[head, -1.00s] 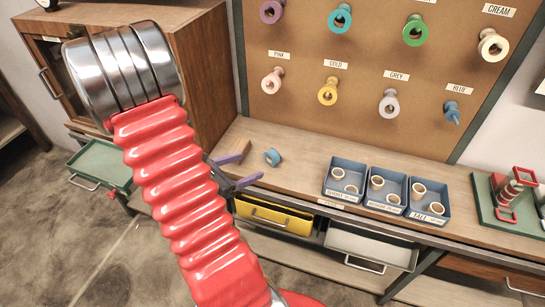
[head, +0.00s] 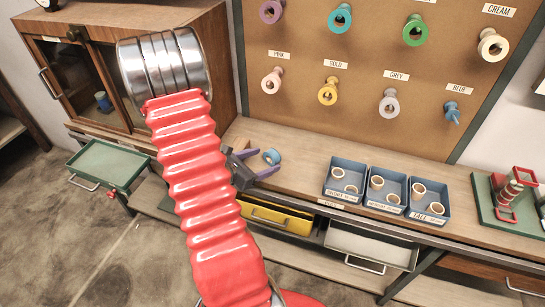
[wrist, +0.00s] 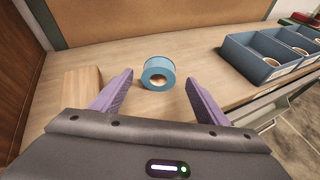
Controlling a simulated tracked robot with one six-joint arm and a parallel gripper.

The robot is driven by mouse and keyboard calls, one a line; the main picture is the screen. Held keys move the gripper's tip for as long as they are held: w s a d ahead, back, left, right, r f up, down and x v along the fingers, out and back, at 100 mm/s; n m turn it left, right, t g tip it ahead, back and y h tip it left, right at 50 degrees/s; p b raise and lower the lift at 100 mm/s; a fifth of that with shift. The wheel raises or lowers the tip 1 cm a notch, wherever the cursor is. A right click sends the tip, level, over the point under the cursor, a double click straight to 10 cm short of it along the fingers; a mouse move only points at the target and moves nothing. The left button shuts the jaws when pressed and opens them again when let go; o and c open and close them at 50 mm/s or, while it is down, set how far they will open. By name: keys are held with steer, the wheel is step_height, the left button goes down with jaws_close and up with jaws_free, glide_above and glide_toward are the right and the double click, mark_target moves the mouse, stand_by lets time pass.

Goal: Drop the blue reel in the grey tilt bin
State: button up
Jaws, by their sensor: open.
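The blue reel (head: 271,156) stands on the wooden bench top, close to my gripper. In the wrist view the blue reel (wrist: 158,73) lies centred just beyond my fingertips, its round hole facing me. My gripper (head: 262,163) is open, with purple fingers spread, and nothing is held. In the wrist view my gripper (wrist: 160,84) has one finger on each side of the reel's line, with gaps between. The grey tilt bin (head: 370,243) is tilted open below the bench's front edge, right of my gripper; its visible inside looks empty.
A yellow bin (head: 278,217) is beside the grey one, and a green bin (head: 107,163) is open at far left. Blue trays (head: 343,193) of rings stand right of the reel. A wooden block (wrist: 82,85) lies left of it. A pegboard (head: 350,60) rises behind.

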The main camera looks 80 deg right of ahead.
mark_target(272, 157)
steer(key=shift+d, duration=0.1)
steer(key=shift+x, duration=2.6)
steer(key=shift+f, duration=0.15)
steer(key=c, duration=1.2)
steer(key=shift+r, duration=5.05)
steer(key=shift+w, duration=0.1)
